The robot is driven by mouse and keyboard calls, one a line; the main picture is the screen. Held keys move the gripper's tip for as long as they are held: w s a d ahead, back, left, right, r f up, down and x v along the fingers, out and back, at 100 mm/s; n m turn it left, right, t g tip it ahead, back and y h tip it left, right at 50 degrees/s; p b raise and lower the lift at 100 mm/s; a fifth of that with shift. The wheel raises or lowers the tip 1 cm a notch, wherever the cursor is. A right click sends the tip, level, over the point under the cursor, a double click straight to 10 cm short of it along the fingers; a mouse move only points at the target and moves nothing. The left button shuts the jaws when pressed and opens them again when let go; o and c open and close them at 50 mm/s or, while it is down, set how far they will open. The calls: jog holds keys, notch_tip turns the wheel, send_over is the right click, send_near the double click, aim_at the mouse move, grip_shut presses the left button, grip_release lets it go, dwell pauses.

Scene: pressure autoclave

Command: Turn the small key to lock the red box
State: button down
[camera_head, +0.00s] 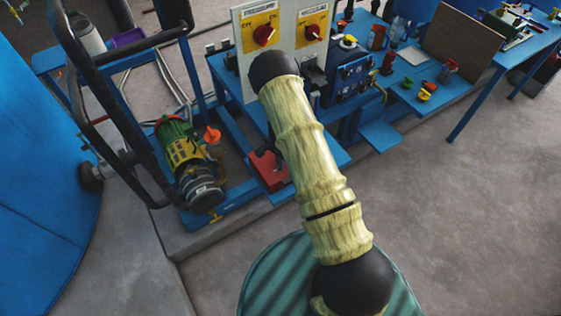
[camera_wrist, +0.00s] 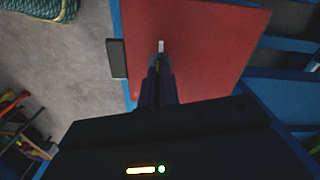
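The red box (camera_head: 267,171) sits low on the blue frame in the head view, partly hidden by my arm. Its flat red face (camera_wrist: 205,45) fills the upper middle of the wrist view. A small pale piece, apparently the small key (camera_wrist: 161,46), shows at this face, just beyond my fingertips. My gripper (camera_wrist: 158,62) points at the red face with its dark fingers close together around the near end of the pale piece. The fingers hide the rest of it. In the head view my gripper is hidden behind my arm.
A panel with two red knobs on yellow plates (camera_head: 285,30) stands above the box. A green and yellow motor (camera_head: 185,155) is to its left. A blue workbench (camera_head: 405,75) with small items is to the right. Grey floor (camera_head: 440,200) is open in front.

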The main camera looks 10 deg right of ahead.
jog(key=shift+m, duration=1.7)
jog(key=c, duration=1.6)
grip_release()
jog(key=shift+c, duration=0.2)
notch_tip(320, 180, up, 17)
jog(key=b, duration=0.1)
jog(key=shift+r, duration=0.2)
